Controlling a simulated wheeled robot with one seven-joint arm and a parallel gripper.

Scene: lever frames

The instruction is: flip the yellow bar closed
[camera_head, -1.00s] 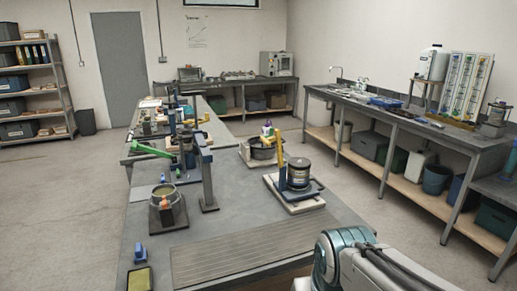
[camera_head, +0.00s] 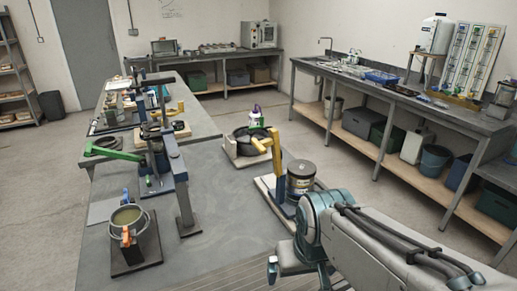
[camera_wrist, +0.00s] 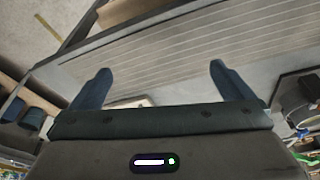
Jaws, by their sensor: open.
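The yellow bar (camera_head: 276,158) stands upright from a blue fixture on a pale board, with a short arm at its top pointing left. A dark can (camera_head: 300,179) with a pale label stands right beside it. My gripper (camera_head: 298,276) is low in the head view, nearer the camera than the bar and apart from it. Its lower end is partly cut off by the frame. In the wrist view my gripper (camera_wrist: 160,72) shows two spread blue fingers with nothing between them. I cannot make out the yellow bar in the wrist view.
A ribbed mat (camera_wrist: 200,45) lies below my gripper. A green-handled press (camera_head: 165,160) and a pot with an orange clip (camera_head: 127,220) stand at left. A round dark pan (camera_head: 250,140) is behind the bar.

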